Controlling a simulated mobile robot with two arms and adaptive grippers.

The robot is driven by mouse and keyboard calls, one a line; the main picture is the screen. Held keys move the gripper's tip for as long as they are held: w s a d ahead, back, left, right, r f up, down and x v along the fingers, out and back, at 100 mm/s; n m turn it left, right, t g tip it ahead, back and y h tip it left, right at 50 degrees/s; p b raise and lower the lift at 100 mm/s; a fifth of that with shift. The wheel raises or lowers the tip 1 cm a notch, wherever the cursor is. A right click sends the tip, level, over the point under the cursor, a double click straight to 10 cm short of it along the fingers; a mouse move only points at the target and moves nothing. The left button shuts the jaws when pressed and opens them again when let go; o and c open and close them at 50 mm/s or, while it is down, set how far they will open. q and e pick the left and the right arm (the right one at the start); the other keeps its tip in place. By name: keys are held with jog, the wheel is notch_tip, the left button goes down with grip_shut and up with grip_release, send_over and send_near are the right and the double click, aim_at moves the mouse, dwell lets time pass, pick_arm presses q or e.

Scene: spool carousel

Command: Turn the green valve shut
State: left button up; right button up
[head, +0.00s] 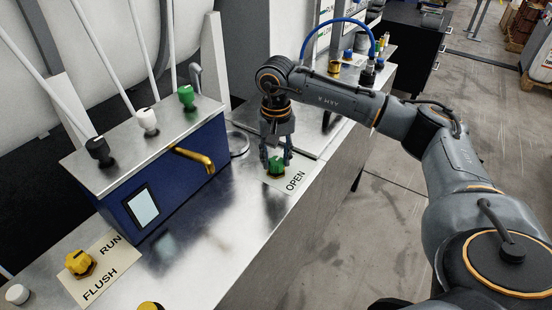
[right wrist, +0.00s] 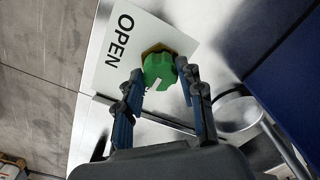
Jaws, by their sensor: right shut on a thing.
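The green valve (head: 277,166) is a small green knob on the steel counter, beside a white label reading OPEN (head: 295,181). In the right wrist view the green knob (right wrist: 160,70) sits on a brass hex base, and a white mark on it points down toward my gripper. My right gripper (head: 276,160) is over the valve from above, its fingers on either side of the knob. The right wrist view shows the fingers (right wrist: 158,90) shut on the knob. My left gripper is not in view.
A blue box (head: 180,175) with a steel top, black, white and green fittings and a brass spout (head: 195,158) stands left of the valve. A yellow knob (head: 79,263) sits on a RUN/FLUSH label at the lower left. Bare counter lies between.

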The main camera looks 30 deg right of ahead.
aim_at(276, 161)
dwell(0.4)
jog(key=o, duration=1.2)
jog(key=shift+c, duration=0.2)
notch_tip(276, 161, up, 12)
